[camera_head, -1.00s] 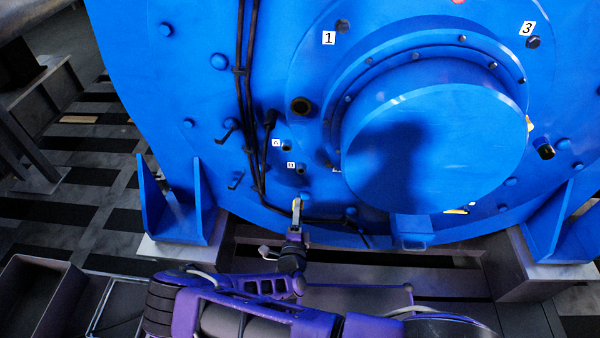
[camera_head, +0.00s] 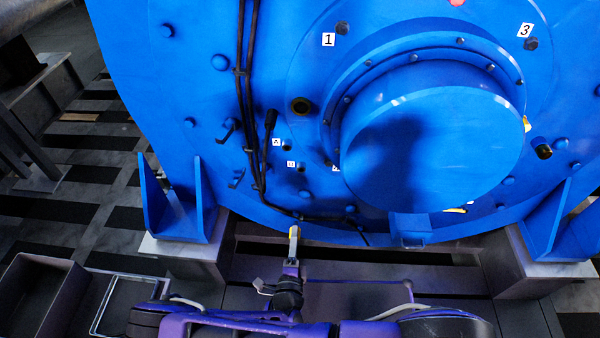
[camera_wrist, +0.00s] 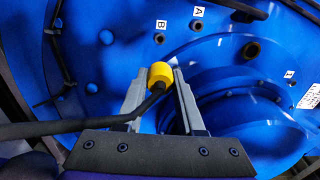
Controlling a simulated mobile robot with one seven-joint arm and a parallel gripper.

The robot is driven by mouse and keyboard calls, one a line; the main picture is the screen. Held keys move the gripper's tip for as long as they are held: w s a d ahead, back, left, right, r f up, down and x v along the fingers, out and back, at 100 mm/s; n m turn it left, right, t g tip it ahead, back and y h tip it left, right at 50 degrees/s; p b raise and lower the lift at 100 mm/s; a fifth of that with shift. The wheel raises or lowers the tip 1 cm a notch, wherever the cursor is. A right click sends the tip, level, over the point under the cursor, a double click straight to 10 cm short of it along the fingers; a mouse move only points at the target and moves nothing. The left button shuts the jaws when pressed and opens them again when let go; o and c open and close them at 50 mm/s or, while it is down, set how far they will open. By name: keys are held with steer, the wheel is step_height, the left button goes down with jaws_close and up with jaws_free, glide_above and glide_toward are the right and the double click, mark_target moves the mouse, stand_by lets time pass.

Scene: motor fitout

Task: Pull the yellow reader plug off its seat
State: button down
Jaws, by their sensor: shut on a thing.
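The yellow reader plug (camera_wrist: 160,74) is between the fingertips of my gripper (camera_wrist: 160,84) in the wrist view. A black cable runs from it to the left, across the fingers. In the head view my gripper (camera_head: 294,234) is at the lower rim of the blue motor face (camera_head: 200,100), with a small yellow patch between the jaws. The plug appears apart from the face, with no seat around it. Its seat cannot be told for sure. Small ports stand beside labels A (camera_wrist: 198,12) and B (camera_wrist: 160,24); both look empty.
Black cables (camera_head: 246,90) run down the face, and a black plug (camera_head: 270,119) hangs there. A large round hub (camera_head: 435,150) juts out at right. Blue brackets (camera_head: 178,205) stand at both sides. An open grey bin (camera_head: 35,295) is at lower left.

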steer(key=s, duration=0.6)
steer(key=shift+a, duration=0.1)
stand_by(0.6)
